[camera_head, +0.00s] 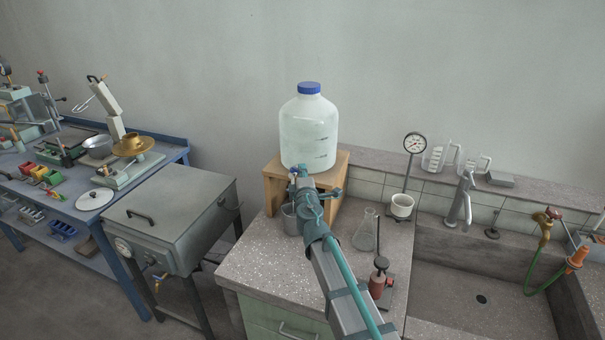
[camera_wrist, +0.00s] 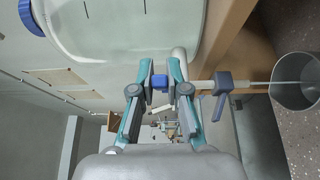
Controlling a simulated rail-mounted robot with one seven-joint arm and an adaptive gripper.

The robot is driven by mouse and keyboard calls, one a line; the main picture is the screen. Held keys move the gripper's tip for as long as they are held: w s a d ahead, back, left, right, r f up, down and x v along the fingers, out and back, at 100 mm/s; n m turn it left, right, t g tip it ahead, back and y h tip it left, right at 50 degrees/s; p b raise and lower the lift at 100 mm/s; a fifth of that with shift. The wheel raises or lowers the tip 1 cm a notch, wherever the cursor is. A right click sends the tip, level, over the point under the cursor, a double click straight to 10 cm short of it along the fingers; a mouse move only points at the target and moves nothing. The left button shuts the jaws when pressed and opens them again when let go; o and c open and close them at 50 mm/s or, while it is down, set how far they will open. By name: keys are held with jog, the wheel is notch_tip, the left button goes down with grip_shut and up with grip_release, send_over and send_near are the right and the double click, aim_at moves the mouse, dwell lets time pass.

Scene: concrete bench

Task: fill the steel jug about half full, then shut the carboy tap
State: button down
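The carboy (camera_head: 309,130), a large translucent bottle with a blue cap, stands on a wooden stand (camera_head: 274,188); its side also shows in the wrist view (camera_wrist: 120,30). The steel jug (camera_head: 290,222) stands on the bench below the tap, partly hidden behind my arm. In the wrist view its open mouth (camera_wrist: 290,98) faces the tap spout. A thin pale stream runs from the spout into the jug; the level inside is unclear. My gripper (camera_wrist: 160,76) has its fingers closed about the blue handle of the carboy tap (camera_wrist: 160,83), with no clear gap.
A glass flask (camera_head: 366,234), a red-based burner (camera_head: 378,278) and a gauge stand (camera_head: 411,165) stand to the right on the bench. The sink (camera_head: 465,285) with its faucet lies further right. A grey metal box (camera_head: 170,215) is at the left.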

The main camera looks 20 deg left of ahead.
jog(key=n+g+y+p, duration=0.1)
jog(key=w+n+g+y+p, duration=0.1)
jog(key=y, duration=0.1)
jog(key=n+g+y+p, duration=0.1)
jog(key=n+y+p, duration=0.1)
jog(key=shift+w+d+g, duration=0.1)
jog(key=shift+w+g, duration=0.15)
jog(key=shift+g, duration=0.05)
dwell(0.4)
jog(key=c, duration=1.2)
grip_release()
jog(key=shift+o, duration=0.2)
